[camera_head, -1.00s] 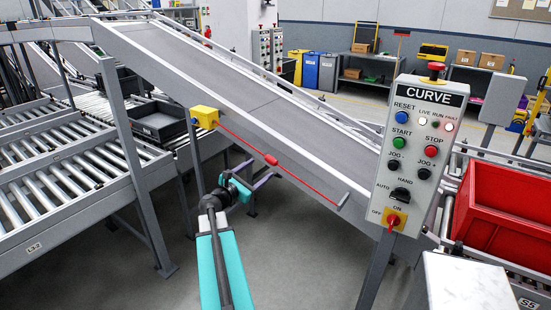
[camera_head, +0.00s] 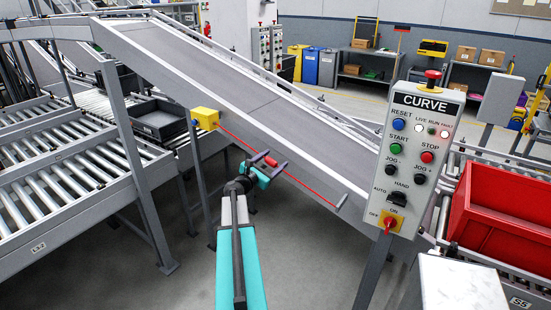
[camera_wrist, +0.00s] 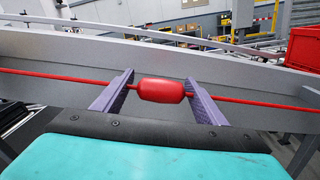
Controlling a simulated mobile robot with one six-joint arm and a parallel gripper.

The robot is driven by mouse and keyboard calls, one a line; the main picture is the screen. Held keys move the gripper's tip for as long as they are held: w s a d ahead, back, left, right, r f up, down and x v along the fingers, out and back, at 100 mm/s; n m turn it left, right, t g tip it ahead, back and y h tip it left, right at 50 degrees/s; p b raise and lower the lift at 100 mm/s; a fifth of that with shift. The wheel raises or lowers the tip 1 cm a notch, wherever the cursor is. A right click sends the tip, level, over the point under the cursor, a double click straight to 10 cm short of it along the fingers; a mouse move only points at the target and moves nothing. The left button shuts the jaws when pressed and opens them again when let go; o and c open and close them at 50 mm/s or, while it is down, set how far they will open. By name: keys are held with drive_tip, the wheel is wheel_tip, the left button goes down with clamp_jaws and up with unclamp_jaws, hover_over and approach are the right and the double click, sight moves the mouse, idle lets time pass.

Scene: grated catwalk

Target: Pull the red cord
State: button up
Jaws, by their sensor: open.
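The red cord (camera_head: 315,192) runs along the side of the sloped conveyor, from a yellow switch box (camera_head: 205,118) down to a grey bracket (camera_head: 342,202). A thick red grip (camera_wrist: 162,91) sits on the cord; it also shows in the head view (camera_head: 271,162). My gripper (camera_wrist: 161,90) is open, with one finger on each side of the red grip. The fingertips reach the line of the cord. Small gaps show between the grip's ends and the fingers. I cannot tell whether the fingers touch the cord.
A control panel marked CURVE (camera_head: 421,160) stands on a post to the right. A red bin (camera_head: 500,215) is at the far right. The sloped conveyor (camera_head: 240,85) rises behind the cord. Roller conveyors (camera_head: 60,175) are on the left.

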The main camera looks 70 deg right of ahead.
drive_tip(key=shift+x, duration=0.8)
